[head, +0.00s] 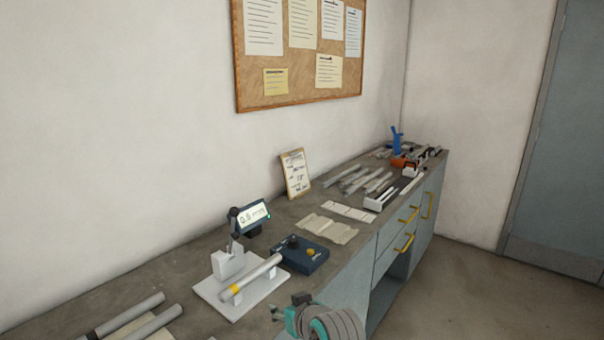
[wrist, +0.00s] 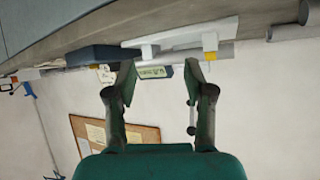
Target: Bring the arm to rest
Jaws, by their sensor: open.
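My gripper (wrist: 160,82) is open in the wrist view, with its two dark fingers spread apart and nothing between them. Part of my arm, teal and grey, shows at the bottom of the head view, in front of the bench's front edge. The wrist view is upside down. It shows the underside of the bench edge, a white fixture (wrist: 180,35) and a dark blue box (wrist: 102,54) beyond the fingertips. The gripper appears apart from them.
The bench (head: 180,255) carries a white jig (head: 215,296) with a grey tube (head: 258,272), a blue control box (head: 303,255) and a small display (head: 253,213). Loose tubes (head: 130,314) lie at front left. Clamps and tubes crowd the far end. Open floor (head: 455,290) is at right.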

